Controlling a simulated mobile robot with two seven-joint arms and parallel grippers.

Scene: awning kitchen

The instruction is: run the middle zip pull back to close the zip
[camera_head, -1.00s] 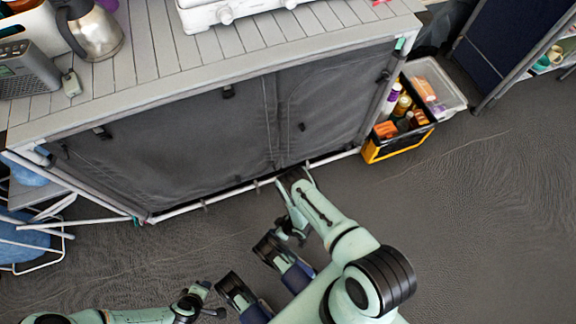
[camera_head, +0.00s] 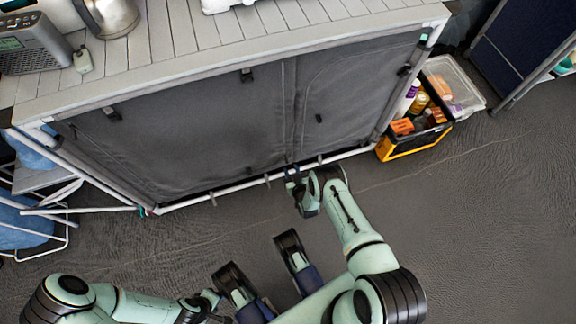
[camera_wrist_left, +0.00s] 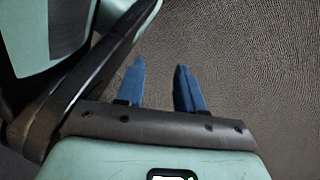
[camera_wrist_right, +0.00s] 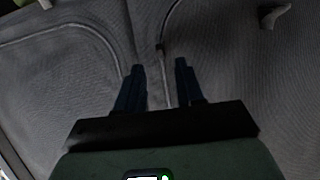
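The grey fabric front (camera_head: 190,130) of the cabinet has a vertical middle seam (camera_head: 291,110) with curved seams beside it. In the right wrist view, a small dark piece (camera_wrist_right: 160,48) that looks like the zip pull sits on the seam, just beyond and between my fingertips. My right gripper (camera_head: 292,172) is at the foot of the middle seam, and in its wrist view (camera_wrist_right: 157,66) the fingers are apart with nothing clearly held. Whether they touch the fabric I cannot tell. My left gripper (camera_wrist_left: 160,68) is open and empty over the floor.
A dark tab (camera_head: 319,118) is on the right panel; buckles (camera_head: 247,75) hang under the slatted top (camera_head: 220,40). A pale bottom rail (camera_head: 225,190) runs along the front. A crate of bottles (camera_head: 415,143) stands at the right. The floor in front is clear.

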